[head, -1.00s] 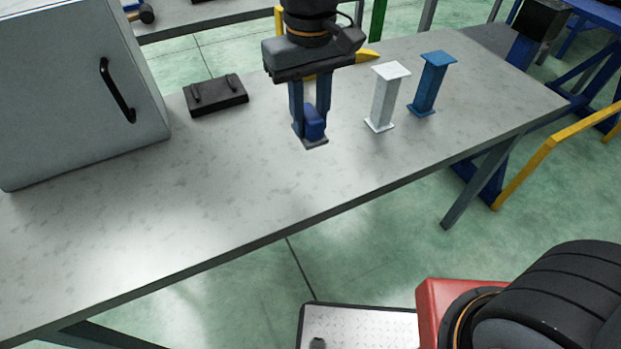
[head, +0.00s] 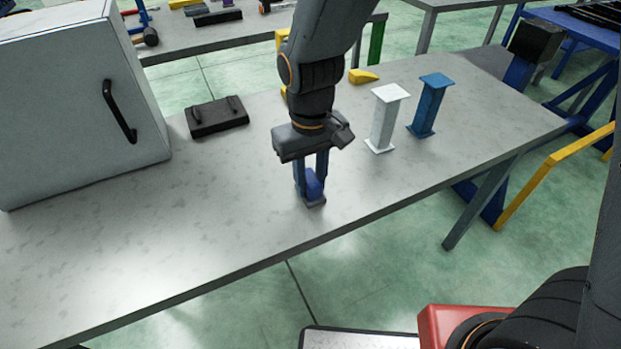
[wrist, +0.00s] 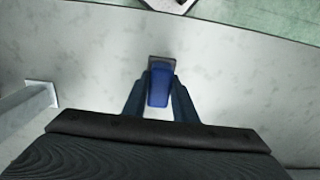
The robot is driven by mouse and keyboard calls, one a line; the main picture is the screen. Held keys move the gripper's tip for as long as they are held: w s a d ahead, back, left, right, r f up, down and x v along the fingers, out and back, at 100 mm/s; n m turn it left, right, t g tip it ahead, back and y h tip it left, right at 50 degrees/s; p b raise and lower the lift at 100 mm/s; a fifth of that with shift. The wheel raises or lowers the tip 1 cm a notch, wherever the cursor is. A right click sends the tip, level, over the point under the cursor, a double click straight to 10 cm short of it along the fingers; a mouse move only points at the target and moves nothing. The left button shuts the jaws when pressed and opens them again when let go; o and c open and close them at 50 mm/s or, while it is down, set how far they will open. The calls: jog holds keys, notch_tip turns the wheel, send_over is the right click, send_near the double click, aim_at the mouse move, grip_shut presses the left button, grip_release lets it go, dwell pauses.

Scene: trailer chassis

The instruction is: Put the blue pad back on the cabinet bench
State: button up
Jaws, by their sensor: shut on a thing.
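The blue pad (head: 314,184) is held between the fingers of my gripper (head: 312,190). It has a dark base plate at its lower end, close to the bench top near the front edge; I cannot tell if it touches. In the wrist view the blue pad (wrist: 160,86) sits between both fingers of my gripper (wrist: 160,95), with its grey plate beyond the tips. The cabinet bench (head: 130,235) is a long grey table with a grey cabinet (head: 65,100) with a black handle at its left end.
A black block with two small handles (head: 217,117) lies right of the cabinet. A white pillar (head: 384,118) and a blue pillar (head: 429,105) stand right of my gripper. A yellow wedge (head: 363,76) lies behind. The left front of the bench is clear.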

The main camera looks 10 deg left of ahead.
aim_at(311, 178)
jog(key=shift+f, duration=0.15)
jog(key=o, duration=1.1)
notch_tip(311, 178, up, 12)
jog(key=b, duration=0.1)
jog(key=s+d+f+m, duration=0.1)
jog(key=d+f+m, duration=0.2)
jog(key=d, duration=0.9)
jog(key=s+d+f+m, duration=0.1)
jog(key=d+f+m, duration=0.2)
jog(key=d, duration=0.9)
notch_tip(311, 178, down, 3)
jog(key=shift+s+f+t, duration=0.1)
jog(key=shift+s+t, duration=0.1)
jog(key=shift+t, duration=0.1)
